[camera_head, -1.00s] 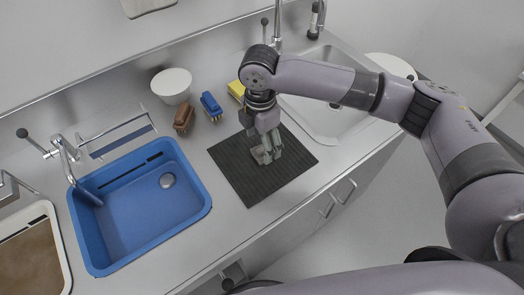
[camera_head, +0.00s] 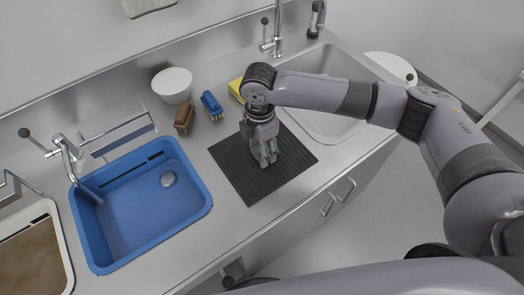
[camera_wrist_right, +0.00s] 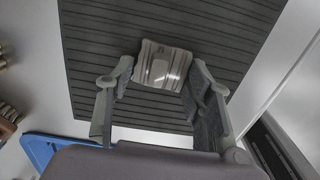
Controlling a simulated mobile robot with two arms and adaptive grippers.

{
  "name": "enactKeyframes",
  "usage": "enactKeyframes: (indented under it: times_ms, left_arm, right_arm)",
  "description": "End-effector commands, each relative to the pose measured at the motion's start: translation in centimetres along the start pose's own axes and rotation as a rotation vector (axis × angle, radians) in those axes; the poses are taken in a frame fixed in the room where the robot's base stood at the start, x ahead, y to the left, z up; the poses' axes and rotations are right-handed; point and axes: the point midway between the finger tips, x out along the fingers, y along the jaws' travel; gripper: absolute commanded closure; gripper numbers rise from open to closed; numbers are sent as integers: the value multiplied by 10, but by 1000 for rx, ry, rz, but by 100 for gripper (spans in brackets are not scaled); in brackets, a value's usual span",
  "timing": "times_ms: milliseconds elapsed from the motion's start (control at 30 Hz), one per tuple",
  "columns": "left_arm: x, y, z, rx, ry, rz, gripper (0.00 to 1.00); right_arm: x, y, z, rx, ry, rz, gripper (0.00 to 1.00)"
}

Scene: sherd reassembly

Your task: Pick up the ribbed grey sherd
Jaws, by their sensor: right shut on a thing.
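The ribbed grey sherd (camera_wrist_right: 162,65) shows in the right wrist view as a pale striped piece between the fingers. My right gripper (camera_wrist_right: 160,88) is shut on it, with a finger at either side. In the head view my right gripper (camera_head: 266,157) points down over the dark ribbed mat (camera_head: 285,175), and its fingers hide most or all of the sherd. I cannot tell whether the sherd touches the mat or is just above it. My left gripper is not in view.
A blue basin (camera_head: 140,215) is left of the mat. A steel sink (camera_head: 330,112) is at the right. Bare counter lies between mat and basin.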

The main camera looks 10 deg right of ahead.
Motion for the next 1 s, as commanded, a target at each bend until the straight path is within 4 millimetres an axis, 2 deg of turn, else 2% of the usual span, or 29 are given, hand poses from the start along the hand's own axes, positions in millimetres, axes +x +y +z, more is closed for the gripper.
enactKeyframes:
  times_ms: [300, 667, 867, 1000]
  left_arm:
    - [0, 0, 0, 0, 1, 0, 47]
    - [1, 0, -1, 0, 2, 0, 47]
    - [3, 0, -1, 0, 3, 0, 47]
    - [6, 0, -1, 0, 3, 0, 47]
  right_arm:
    - [0, 0, 0, 0, 0, 0, 82]
    - [-6, 0, 0, 0, 0, 1, 82]
    - [-31, 1, 0, -1, 1, 5, 82]
    - [-64, 0, 0, -1, 0, 6, 82]
